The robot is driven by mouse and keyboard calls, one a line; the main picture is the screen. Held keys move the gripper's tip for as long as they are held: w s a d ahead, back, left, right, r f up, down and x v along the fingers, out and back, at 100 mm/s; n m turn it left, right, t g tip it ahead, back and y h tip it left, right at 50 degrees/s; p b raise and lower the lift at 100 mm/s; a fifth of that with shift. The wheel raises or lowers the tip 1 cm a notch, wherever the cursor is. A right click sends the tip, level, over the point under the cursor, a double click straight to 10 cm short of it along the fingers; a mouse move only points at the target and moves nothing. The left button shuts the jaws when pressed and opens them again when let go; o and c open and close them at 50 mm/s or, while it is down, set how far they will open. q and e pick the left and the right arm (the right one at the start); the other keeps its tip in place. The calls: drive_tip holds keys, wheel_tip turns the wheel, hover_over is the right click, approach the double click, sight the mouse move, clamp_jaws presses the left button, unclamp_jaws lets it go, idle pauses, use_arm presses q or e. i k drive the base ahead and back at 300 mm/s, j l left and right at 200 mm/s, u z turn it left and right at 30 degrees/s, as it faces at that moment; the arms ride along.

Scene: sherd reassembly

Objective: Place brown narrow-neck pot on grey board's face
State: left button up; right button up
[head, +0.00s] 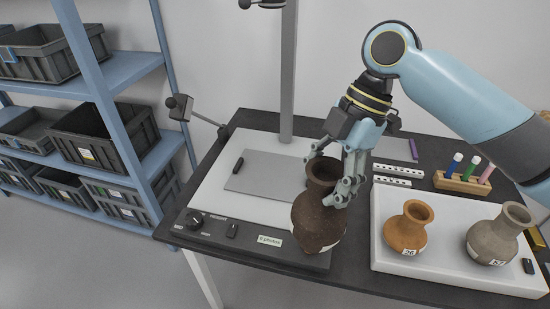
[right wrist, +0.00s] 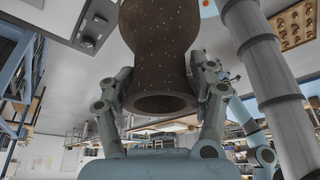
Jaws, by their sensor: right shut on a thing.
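The brown narrow-neck pot (head: 318,222) is dark brown with a round belly and a flared rim. My right gripper (head: 338,178) is shut on it at the neck, from above and behind. In the right wrist view the pot (right wrist: 160,40) fills the top middle, with the fingers of the gripper (right wrist: 165,90) on both sides of its neck. The pot appears upright over the front right part of the white copy stand; I cannot tell whether its base touches anything. The grey board (head: 262,172) lies flat on the stand, behind and left of the pot. My left gripper is not in view.
A white tray (head: 385,255) at right holds an orange pot (head: 408,228) and a grey-brown pot (head: 497,236). A dark control strip with a knob (head: 195,218) runs along the stand's front. A grey column (head: 288,75) rises behind the board. A small black bar (head: 238,165) lies at the board's left edge.

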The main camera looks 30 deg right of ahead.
sight(275, 168)
drive_tip(key=i+l, duration=0.75)
drive_tip(key=l, duration=0.15)
